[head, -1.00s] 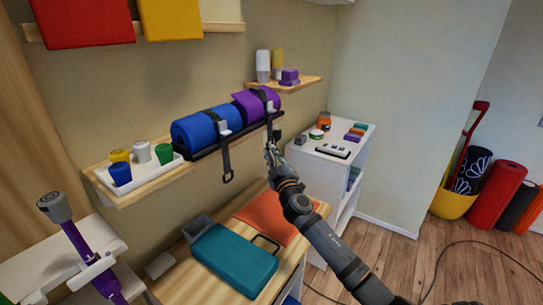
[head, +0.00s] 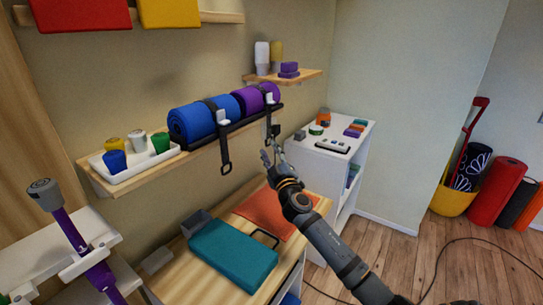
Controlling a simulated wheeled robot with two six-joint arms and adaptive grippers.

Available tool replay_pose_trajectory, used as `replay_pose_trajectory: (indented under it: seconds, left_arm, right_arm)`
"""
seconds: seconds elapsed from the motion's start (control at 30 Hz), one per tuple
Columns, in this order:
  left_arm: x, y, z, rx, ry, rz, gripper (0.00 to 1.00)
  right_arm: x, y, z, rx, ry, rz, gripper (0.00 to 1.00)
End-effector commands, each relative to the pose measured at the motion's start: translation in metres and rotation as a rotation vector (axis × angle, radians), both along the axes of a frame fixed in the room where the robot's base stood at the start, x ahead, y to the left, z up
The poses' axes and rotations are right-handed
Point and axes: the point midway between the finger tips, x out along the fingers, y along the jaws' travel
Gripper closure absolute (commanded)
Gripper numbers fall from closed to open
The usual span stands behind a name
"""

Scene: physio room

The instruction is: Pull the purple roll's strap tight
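The purple roll (head: 250,99) lies on the dark rack on the wall, at the right end beside the blue roll (head: 190,123). It looks compact and round, with a dark strap (head: 268,124) around it and the strap's tail hanging down in front. The blue roll has its own strap (head: 224,150) with a ring at its hanging end. My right gripper (head: 269,157) is just below the purple roll's strap tail, its fingers apart and nothing seen between them. Whether a finger touches the tail is too small to tell. My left gripper is out of view.
A white tray with several cups (head: 128,174) stands on the wall shelf at left. Below are a wooden top with a teal case (head: 233,255) and an orange mat (head: 272,213). A white cabinet (head: 325,172) with small items stands right of my gripper.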

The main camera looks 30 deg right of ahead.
Motion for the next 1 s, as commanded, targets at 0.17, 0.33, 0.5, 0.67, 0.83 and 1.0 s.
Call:
replay_pose_trajectory:
  seconds: [0.17,0.33,0.5,0.67,0.83,1.0]
  left_arm:
    - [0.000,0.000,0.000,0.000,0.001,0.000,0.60]
    - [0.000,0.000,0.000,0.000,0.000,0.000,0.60]
    - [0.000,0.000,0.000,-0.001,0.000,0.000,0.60]
    - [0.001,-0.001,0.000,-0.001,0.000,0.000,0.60]
    - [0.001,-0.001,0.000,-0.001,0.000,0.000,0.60]
    - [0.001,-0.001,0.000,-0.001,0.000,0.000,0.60]
  right_arm:
    - [-0.021,0.006,-0.007,-0.005,0.004,0.001,0.66]
    - [-0.061,0.016,-0.019,-0.008,0.007,0.003,0.66]
    - [-0.093,0.024,-0.028,-0.004,0.006,0.004,0.66]
    - [-0.109,0.027,-0.032,-0.003,0.003,0.001,0.66]
    - [-0.112,0.028,-0.032,0.000,0.002,0.001,0.66]
    - [-0.112,0.028,-0.032,0.000,0.001,0.001,0.66]
